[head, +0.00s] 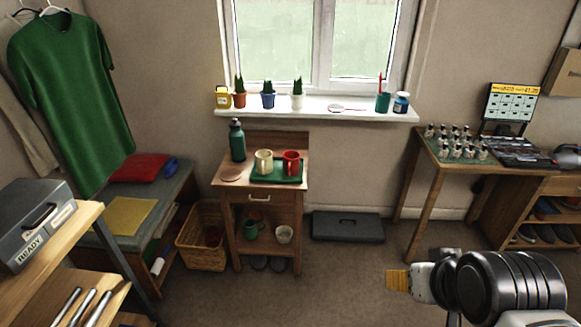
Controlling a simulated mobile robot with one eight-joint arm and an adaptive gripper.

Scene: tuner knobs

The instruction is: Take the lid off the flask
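A dark green flask (237,142) stands upright at the back left of a small wooden cabinet's top (226,162).
Beside the flask, a cream mug (263,162) and a red mug (291,163) stand on a green tray (276,178). A round brown coaster (231,175) lies in front. A dark case (347,227) is on the floor right of the cabinet, a wicker basket (203,240) left. The floor ahead is clear.

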